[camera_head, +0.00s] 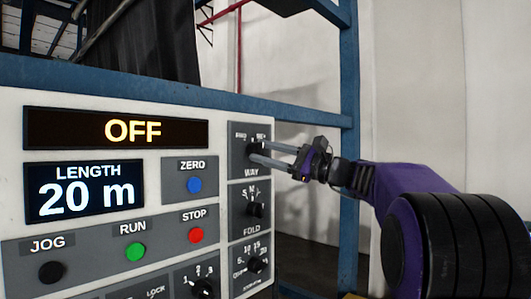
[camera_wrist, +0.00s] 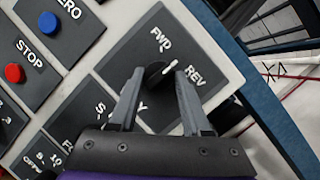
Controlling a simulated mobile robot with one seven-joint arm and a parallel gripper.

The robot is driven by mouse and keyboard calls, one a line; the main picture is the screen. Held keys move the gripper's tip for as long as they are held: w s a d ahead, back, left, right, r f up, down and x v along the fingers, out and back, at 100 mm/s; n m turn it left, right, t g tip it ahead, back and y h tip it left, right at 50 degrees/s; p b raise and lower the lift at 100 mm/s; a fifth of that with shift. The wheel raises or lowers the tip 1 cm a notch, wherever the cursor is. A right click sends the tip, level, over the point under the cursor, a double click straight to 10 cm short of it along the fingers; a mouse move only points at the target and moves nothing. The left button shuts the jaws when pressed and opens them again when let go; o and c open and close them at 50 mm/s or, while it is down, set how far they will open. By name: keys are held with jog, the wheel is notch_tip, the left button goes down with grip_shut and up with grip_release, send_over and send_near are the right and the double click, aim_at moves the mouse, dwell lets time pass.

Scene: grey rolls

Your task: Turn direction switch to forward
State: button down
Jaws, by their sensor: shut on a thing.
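The direction switch is a black rotary knob (camera_wrist: 154,77) on a dark plate marked FWD, REV and WAY. FWD is at the plate's upper part and REV to the right in the wrist view. A white mark on the knob points to the upper right, between the two labels and seemingly nearer REV. My gripper (camera_wrist: 159,73) is shut on the knob, with one finger on each side. In the head view my gripper (camera_head: 251,153) reaches the WAY plate (camera_head: 237,169) from the right; its fingers partly cover the knob there.
The control panel (camera_head: 12,125) shows OFF on its upper display (camera_head: 115,129) and 20 m on its length display (camera_head: 84,190). The FOLD knob (camera_head: 256,209) sits just below. Blue, red and green buttons lie to the left. A blue frame post (camera_head: 349,100) stands behind my arm.

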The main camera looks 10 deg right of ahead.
jog(key=n, duration=0.1)
jog(key=n+g+p, duration=0.1)
jog(key=n, duration=0.3)
jog(key=shift+d+r+g+h, duration=0.1)
jog(key=shift+r+g+h, duration=0.2)
jog(key=shift+g, duration=0.1)
jog(key=n+g+h+p, duration=0.1)
jog(key=n, duration=0.3)
jog(key=shift+r, duration=0.1)
jog(key=shift+n+h, duration=0.4)
jog(key=shift+c, duration=1.8)
grip_release()
jog(key=p+v, duration=0.1)
jog(key=v, duration=1.6)
jog(key=shift+d, duration=0.15)
